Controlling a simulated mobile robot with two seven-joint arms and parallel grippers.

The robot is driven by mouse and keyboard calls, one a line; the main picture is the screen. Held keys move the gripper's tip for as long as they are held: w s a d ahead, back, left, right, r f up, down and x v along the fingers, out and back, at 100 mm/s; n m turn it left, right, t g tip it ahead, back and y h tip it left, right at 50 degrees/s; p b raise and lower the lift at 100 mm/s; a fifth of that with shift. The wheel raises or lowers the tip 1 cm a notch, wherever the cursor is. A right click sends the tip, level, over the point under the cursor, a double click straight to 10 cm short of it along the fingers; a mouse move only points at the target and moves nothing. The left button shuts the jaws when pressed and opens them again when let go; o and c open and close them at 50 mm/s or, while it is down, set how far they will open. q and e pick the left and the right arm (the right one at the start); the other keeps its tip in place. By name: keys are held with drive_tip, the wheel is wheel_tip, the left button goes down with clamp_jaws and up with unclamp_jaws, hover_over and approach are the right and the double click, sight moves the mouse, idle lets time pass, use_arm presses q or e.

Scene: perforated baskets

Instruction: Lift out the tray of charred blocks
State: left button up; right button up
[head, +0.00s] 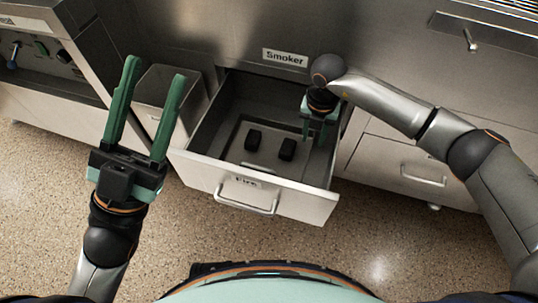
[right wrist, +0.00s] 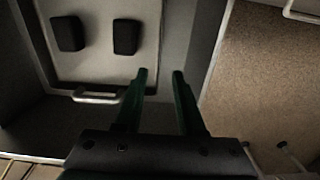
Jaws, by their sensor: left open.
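Two black charred blocks, one on the left (head: 253,141) and one on the right (head: 287,150), lie in a shallow grey tray (head: 269,152) inside the open drawer. In the right wrist view the blocks (right wrist: 68,34) (right wrist: 126,37) sit on the pale tray floor, and a bar handle (right wrist: 97,97) shows on the tray's edge. My right gripper (right wrist: 160,73) is open and points down at the right side of the tray; whether it touches the tray cannot be told. My left gripper (head: 155,70) is open and empty, left of the drawer, its green fingers pointing away.
The drawer front (head: 305,200) has a "Fire" label and a bar handle (head: 247,206). The "Smoker" sign (head: 285,58) is on the steel unit behind. A grey bin (head: 163,88) stands left of the drawer. A closed drawer (head: 415,165) is at right. Speckled floor is clear in front.

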wheel_tip(320, 180, down, 6)
drive_tip(key=shift+s+a+f+b, duration=0.1)
drive_tip(key=shift+s+f+b, duration=0.1)
drive_tip(key=shift+b, duration=0.8)
drive_tip(key=f+b, duration=0.1)
drive_tip(key=f, duration=0.2)
drive_tip(key=f+b, duration=0.1)
drive_tip(key=f, duration=0.1)
drive_tip(key=shift+s+f+b, duration=0.15)
drive_tip(key=shift+s+b, duration=0.1)
drive_tip(key=shift+b, duration=0.1)
use_arm(q)
drive_tip(key=shift+n, duration=0.3)
drive_tip(key=f, duration=0.5)
drive_tip(key=shift+w+d+f, duration=0.1)
drive_tip(key=shift+d+f, duration=0.05)
drive_tip(key=shift+d, duration=0.1)
use_arm(e)
clamp_jaws()
drive_tip(key=shift+w+r, duration=0.1)
drive_tip(key=shift+r, duration=0.1)
